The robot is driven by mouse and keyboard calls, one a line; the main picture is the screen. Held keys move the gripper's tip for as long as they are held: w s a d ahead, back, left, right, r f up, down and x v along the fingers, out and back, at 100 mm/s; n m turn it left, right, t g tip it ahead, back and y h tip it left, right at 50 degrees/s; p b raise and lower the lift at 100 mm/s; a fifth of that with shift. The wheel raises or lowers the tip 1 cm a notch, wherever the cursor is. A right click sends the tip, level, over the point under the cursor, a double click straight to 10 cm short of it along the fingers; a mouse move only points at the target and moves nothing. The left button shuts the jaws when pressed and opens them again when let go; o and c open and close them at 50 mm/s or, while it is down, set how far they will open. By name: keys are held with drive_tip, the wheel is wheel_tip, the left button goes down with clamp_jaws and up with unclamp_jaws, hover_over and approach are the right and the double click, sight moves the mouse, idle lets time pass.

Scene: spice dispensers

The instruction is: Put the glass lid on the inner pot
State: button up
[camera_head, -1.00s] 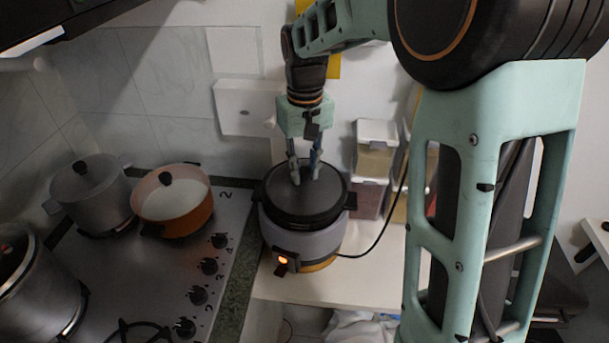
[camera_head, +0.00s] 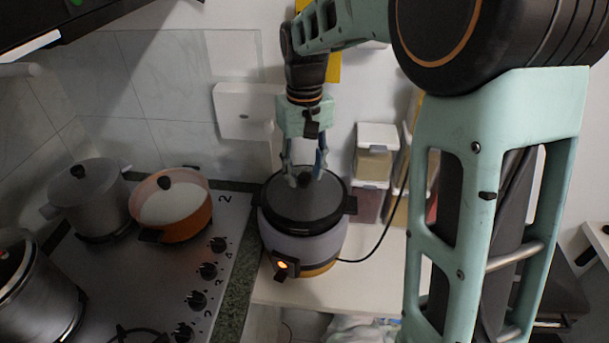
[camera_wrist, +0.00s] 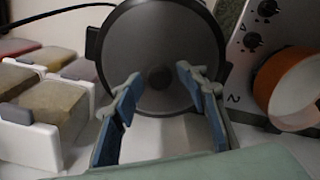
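A dark round lid (camera_head: 283,203) with a small knob (camera_head: 304,180) lies level on top of the cooker (camera_head: 320,247), which has a grey body and a lit orange switch. Whether the lid is glass is hard to tell. The inner pot is hidden; only a black rim with side handles shows around the lid. My gripper (camera_head: 305,176) points down over the lid's middle, its fingers apart on either side of the knob. In the wrist view the open fingers (camera_wrist: 160,80) frame the lid (camera_wrist: 158,35), with nothing held between them. Contact with the knob cannot be told.
A stove with an orange pot (camera_head: 180,225) and grey pots (camera_head: 95,205) stands left of the cooker. Lidded spice containers (camera_head: 373,165) stand close behind at right. A black cord (camera_head: 375,245) runs right from the cooker. The counter in front (camera_head: 330,290) is clear.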

sight(304, 175)
wheel_tip(304, 175, up, 11)
drive_tip(key=shift+f, duration=0.2)
